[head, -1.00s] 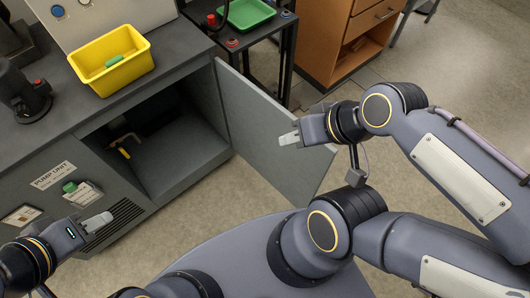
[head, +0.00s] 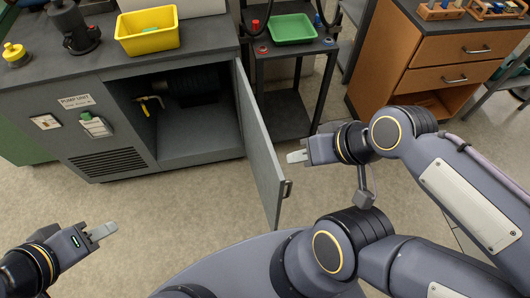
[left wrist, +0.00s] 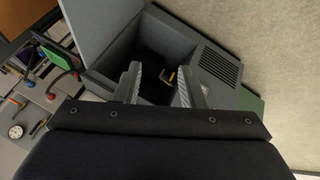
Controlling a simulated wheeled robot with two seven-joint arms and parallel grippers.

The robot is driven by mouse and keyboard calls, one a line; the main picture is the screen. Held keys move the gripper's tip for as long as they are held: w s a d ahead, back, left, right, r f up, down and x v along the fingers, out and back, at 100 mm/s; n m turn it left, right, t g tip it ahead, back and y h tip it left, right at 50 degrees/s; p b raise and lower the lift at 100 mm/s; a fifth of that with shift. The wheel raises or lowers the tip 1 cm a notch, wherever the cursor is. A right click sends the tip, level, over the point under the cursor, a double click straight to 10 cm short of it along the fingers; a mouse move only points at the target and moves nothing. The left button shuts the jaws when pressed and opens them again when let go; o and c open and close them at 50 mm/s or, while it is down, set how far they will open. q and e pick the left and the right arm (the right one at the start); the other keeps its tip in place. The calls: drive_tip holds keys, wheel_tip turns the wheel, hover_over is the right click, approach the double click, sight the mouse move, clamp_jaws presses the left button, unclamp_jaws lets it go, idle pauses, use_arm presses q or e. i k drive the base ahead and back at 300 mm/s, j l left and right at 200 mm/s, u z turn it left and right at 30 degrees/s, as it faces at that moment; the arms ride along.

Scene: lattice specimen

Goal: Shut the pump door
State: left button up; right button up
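The pump door (head: 258,150) is a grey panel standing wide open at the right side of the grey cabinet's opening, with a small dark handle (head: 287,188) near its free edge. It also seems to show in the left wrist view as a grey panel (left wrist: 95,28). My right gripper (head: 297,156) is just right of the door in the head view; whether it touches is unclear, and its finger gap cannot be made out. My left gripper (head: 103,231) is in front of the cabinet, away from the door. Its fingers stand apart and empty in the left wrist view (left wrist: 160,78).
The cabinet (head: 110,162) has a dark opening with a yellow-handled part (head: 150,102) inside. A yellow bin (head: 148,42) sits on top. A black cart (head: 287,95) with a green tray (head: 291,29) stands behind the door. Bare floor lies in front.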

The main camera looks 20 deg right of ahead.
sight(270, 180)
drive_tip(key=l+u, duration=0.15)
drive_tip(key=l, duration=0.4)
drive_tip(key=k+l+u, duration=0.15)
drive_tip(key=l, duration=0.35)
drive_tip(key=l+u, duration=0.15)
drive_tip(key=l, duration=0.4)
drive_tip(key=k+l+u, duration=0.15)
drive_tip(key=l, duration=0.35)
